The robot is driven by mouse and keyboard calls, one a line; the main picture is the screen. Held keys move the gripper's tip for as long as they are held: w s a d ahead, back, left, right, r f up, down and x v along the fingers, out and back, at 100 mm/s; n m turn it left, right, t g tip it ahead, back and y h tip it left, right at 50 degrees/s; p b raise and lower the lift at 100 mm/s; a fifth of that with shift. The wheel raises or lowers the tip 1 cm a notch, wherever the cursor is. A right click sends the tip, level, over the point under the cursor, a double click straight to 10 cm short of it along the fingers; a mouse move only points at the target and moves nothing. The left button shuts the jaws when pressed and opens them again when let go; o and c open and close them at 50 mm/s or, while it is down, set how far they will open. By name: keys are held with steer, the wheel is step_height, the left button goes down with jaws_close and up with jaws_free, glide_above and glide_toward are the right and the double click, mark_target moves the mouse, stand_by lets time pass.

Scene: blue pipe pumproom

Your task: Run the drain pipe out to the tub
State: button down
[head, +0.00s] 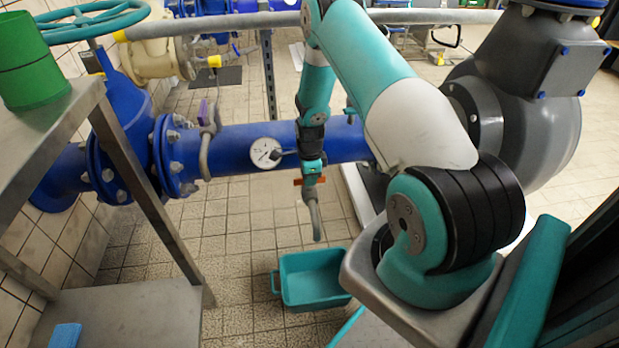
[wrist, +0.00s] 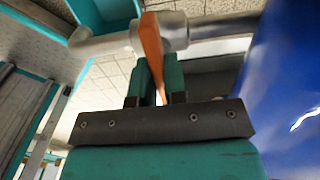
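The grey drain pipe (head: 314,218) hangs below the blue main pipe in the head view, its lower end above the tub. In the wrist view the grey pipe (wrist: 215,28) runs across the top. An orange lever (head: 299,182) sits at its upper part; it also shows in the wrist view (wrist: 151,42). My gripper (head: 311,172) is at this lever. In the wrist view its fingers (wrist: 154,62) stand close together on both sides of the lever and look shut on it. The teal tub (head: 313,283) stands on the floor; its teal edge (wrist: 85,12) shows top left in the wrist view.
The blue main pipe (head: 235,146) with a gauge (head: 265,153) runs behind my arm. A steel table (head: 45,135) with a green cylinder (head: 28,65) stands at left. A grey pump (head: 540,90) is at right. Tiled floor (head: 235,235) is free left of the tub.

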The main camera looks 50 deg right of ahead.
steer(key=shift+n, duration=0.3)
steer(key=n+p, duration=0.1)
steer(key=n, duration=0.2)
steer(key=shift+r+p, duration=0.15)
steer(key=shift+p, duration=0.2)
steer(key=n+p, duration=0.1)
steer(key=n, duration=0.5)
steer(key=n+p, duration=0.1)
steer(key=n, duration=0.7)
steer(key=shift+p, duration=0.4)
steer(key=shift+n, duration=0.4)
steer(key=c, duration=1.2)
jaws_free()
steer(key=shift+o, duration=0.2)
